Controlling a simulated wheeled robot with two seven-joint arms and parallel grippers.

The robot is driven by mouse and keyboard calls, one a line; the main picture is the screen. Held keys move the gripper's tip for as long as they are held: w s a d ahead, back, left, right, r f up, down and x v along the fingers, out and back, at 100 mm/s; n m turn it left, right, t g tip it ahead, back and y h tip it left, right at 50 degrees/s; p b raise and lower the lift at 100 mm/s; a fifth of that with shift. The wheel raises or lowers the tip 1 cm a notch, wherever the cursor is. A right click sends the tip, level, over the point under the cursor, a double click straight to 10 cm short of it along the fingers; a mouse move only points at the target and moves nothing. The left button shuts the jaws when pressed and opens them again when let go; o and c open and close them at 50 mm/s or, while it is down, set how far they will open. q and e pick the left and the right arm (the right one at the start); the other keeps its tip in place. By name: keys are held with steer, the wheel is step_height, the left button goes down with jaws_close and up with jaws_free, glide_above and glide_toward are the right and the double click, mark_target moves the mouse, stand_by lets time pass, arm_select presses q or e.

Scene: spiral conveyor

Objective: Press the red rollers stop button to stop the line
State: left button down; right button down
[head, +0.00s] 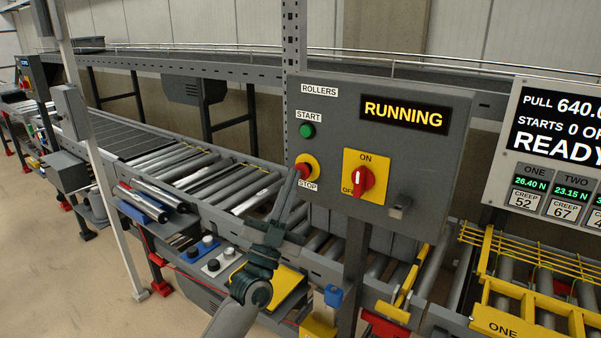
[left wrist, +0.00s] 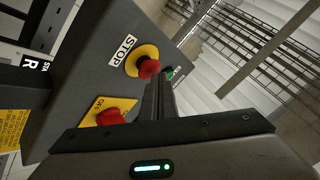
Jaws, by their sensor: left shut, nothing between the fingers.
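The grey ROLLERS control box (head: 430,165) has a display (head: 404,114) reading RUNNING. Its red stop button (head: 302,170) on a yellow collar sits at the box's lower left, above the STOP label. The red stop button also shows in the left wrist view (left wrist: 149,69). My left gripper (head: 297,177) is shut and empty. Its fingertips are at the red button, overlapping its lower edge in the head view; I cannot tell whether they touch it. In the left wrist view the closed fingers (left wrist: 158,82) point up beside the button. My right gripper is not in view.
A green START button (head: 307,130) is above the stop button. A red ON/OFF switch (head: 363,181) on a yellow plate is to its right. The roller conveyor (head: 200,165) runs behind my arm. A READY screen (head: 560,130) and yellow guards (head: 535,305) stand at the right.

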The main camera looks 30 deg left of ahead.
arm_select(q)
steer(key=shift+w, duration=0.4)
stand_by(0.5)
steer(key=shift+s, duration=0.15)
steer(key=shift+s+p, duration=0.35)
steer(key=shift+s, duration=0.4)
stand_by(0.4)
steer(key=s+p, duration=0.1)
steer(key=s, duration=0.4)
steer(key=shift+a, duration=0.2)
steer(key=shift+f, duration=0.15)
stand_by(0.7)
